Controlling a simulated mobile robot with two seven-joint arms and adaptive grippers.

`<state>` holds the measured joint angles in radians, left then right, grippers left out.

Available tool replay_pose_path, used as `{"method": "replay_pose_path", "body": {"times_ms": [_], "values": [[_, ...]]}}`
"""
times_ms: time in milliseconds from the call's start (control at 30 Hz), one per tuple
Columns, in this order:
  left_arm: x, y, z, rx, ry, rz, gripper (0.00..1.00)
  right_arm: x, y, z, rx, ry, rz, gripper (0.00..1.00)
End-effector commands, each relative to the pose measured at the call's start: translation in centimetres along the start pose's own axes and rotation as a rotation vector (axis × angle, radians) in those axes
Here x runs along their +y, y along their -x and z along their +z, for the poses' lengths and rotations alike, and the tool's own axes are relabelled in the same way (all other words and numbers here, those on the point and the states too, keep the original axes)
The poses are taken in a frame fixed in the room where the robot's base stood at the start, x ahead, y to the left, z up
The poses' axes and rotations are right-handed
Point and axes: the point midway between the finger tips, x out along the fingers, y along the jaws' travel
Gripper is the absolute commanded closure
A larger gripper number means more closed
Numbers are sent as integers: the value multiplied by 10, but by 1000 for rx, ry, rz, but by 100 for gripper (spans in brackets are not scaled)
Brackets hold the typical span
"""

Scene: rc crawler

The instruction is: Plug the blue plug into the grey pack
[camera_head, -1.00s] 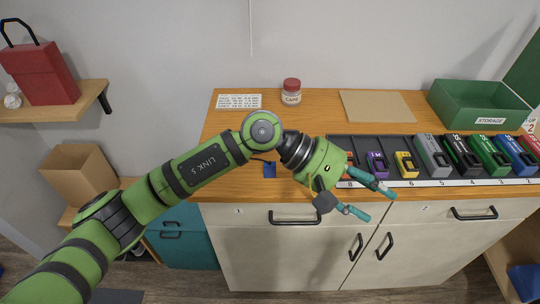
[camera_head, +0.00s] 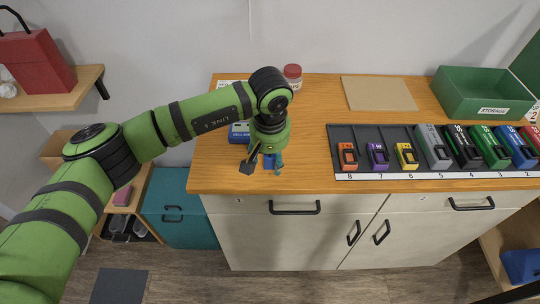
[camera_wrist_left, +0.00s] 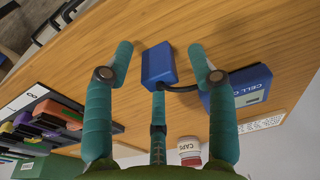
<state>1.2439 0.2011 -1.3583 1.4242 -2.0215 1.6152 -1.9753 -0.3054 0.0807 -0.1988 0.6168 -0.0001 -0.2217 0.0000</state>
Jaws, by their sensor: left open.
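The blue plug (camera_head: 269,161) lies on the wooden counter near its front edge. In the left wrist view the blue plug (camera_wrist_left: 158,64) shows between and beyond my open fingers, with a dark cable running to a blue cell checker box (camera_wrist_left: 240,88). My left gripper (camera_head: 264,167) points down over the plug, partly hiding it; in the left wrist view the gripper (camera_wrist_left: 160,54) is open and empty. The grey pack (camera_head: 433,147) stands in the dark rack, right of the yellow pack. My right gripper is not in view.
The rack (camera_head: 380,134) holds several coloured packs along the counter's right side. Behind are a green storage bin (camera_head: 480,97), a tan board (camera_head: 379,93) and a red-capped jar (camera_head: 292,76). The counter (camera_head: 310,150) is clear between plug and rack.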

Motion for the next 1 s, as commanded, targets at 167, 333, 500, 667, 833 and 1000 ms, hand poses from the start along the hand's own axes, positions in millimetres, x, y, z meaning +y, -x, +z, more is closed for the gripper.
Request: {"method": "replay_pose_path", "body": {"times_ms": [167, 333, 500, 667, 833, 1000], "values": [[0, -4, 0, 2, -1, 1, 43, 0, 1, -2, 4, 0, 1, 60], [0, -4, 0, 1, -1, 2, 70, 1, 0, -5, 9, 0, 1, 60], [0, -4, 0, 1, -1, 2, 97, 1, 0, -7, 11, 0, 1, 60], [0, -4, 0, 1, 0, 2, 97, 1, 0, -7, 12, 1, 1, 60], [0, -3, 0, 1, 0, 2, 97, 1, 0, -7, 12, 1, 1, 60], [1, 4, -2, 4, 0, 3, 97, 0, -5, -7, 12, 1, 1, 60]]}}
